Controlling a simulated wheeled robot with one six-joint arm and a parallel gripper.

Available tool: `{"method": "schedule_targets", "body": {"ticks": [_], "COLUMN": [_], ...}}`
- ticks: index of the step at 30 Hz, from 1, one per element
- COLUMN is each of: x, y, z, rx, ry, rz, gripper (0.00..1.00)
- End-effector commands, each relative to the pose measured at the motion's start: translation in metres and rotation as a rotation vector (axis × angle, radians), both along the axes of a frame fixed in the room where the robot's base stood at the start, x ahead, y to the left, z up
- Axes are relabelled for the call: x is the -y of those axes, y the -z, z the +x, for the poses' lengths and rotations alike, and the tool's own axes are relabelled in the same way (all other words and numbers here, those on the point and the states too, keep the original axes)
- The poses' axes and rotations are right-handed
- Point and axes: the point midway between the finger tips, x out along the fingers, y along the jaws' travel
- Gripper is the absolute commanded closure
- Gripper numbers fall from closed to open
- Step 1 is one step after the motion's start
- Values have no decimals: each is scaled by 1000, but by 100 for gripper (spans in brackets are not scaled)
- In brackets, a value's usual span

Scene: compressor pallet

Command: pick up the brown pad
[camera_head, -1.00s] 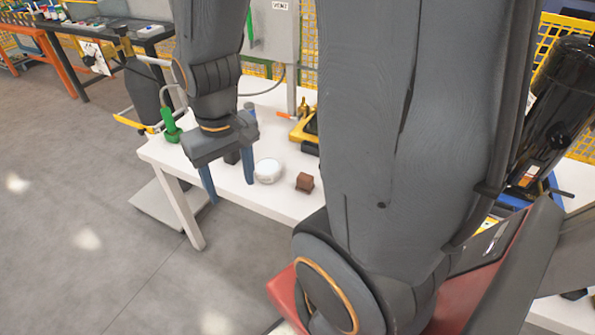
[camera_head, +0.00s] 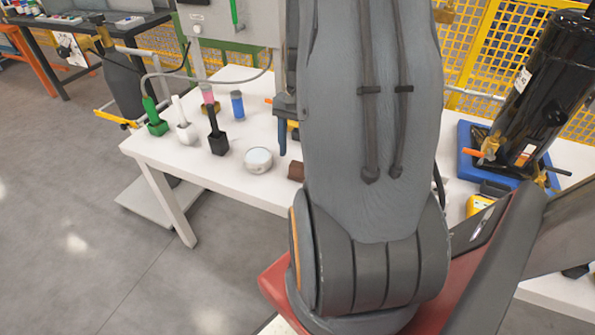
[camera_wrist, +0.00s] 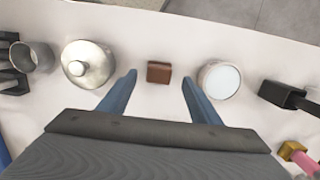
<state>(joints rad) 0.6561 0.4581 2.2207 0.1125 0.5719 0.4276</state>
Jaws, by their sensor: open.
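The brown pad (camera_wrist: 159,72) is a small brown block on the white table (camera_wrist: 180,22). In the wrist view it lies ahead of my gripper (camera_wrist: 158,84), between the lines of the two blue fingers, with space on both sides. My gripper is open and empty. In the head view the brown pad (camera_head: 296,171) is partly hidden behind my arm. There, one blue finger (camera_head: 282,137) shows above the table near the pad, and the rest of my gripper is hidden by my arm.
A round white-topped tin (camera_wrist: 219,79) stands close right of the pad in the wrist view. A metal lidded pot (camera_wrist: 88,64) stands to its left. A black-handled block (camera_wrist: 282,95) and a metal cup (camera_wrist: 32,57) are farther out. The table edge runs beyond the pad.

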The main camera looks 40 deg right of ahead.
Motion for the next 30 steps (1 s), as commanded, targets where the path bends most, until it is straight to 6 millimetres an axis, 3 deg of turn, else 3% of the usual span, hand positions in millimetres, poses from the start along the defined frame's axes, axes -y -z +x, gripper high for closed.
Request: {"method": "schedule_targets", "body": {"ticks": [13, 23, 30], "x": [-2, -2, -2], "y": [49, 55, 55], "z": [-2, -2, -2], "rx": [-1, 1, 1], "ry": [-3, -3, -3], "rz": [1, -2, -2], "gripper": [42, 42, 81]}}
